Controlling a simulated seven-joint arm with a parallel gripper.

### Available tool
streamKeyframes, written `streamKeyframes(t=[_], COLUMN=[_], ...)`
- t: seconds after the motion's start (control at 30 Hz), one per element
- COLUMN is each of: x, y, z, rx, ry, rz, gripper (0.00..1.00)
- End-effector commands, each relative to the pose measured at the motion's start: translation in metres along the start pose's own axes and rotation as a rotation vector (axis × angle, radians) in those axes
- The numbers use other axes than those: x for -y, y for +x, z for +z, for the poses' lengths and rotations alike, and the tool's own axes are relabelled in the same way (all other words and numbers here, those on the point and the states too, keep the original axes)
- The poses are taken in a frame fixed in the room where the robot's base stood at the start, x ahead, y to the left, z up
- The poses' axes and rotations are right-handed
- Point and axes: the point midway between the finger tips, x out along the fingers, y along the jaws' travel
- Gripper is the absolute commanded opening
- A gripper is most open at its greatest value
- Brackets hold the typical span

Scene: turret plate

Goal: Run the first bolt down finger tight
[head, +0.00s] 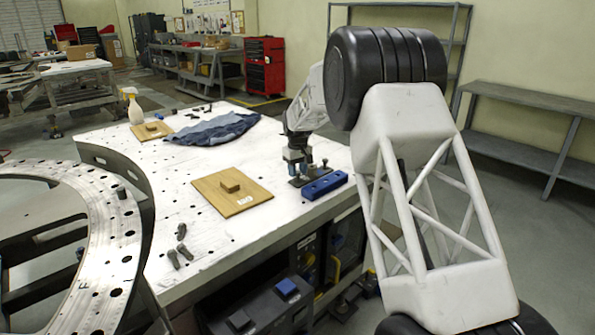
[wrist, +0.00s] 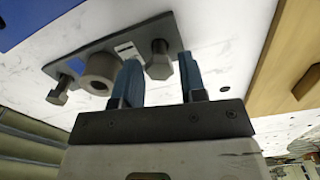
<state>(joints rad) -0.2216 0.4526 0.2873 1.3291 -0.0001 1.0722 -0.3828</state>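A dark plate (head: 299,183) lies on the white table, and it also shows in the wrist view (wrist: 105,52). One grey hex bolt (wrist: 158,66) stands on it with its head raised and some shank showing. Another bolt (wrist: 57,95) stands at the plate's other end, also with its head raised. A thick grey ring (wrist: 98,74) with a hole sits between them. My gripper (head: 297,168) is low over the plate. In the wrist view its blue fingers (wrist: 160,78) are apart, with the nearer bolt showing in the gap. I cannot tell whether they touch it.
A blue block (head: 323,186) lies right beside the plate. A wooden board (head: 232,203) with a small block is to the left. Several loose dark parts (head: 181,250) lie near the front edge. A blue cloth (head: 213,130) lies at the back.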

Motion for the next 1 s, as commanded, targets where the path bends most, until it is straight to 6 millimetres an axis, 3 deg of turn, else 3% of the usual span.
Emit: streamKeyframes(t=[0.33, 0.8, 1.0], x=[0.0, 0.0, 0.0001], y=[0.0003, 0.0004, 0.0004], z=[0.0001, 0.0001, 0.0001], rx=[0.0, 0.0, 0.0], ry=[-0.198, -0.238, -0.238], rz=[0.0, 0.0, 0.0], gripper=[0.38, 0.38, 0.09])
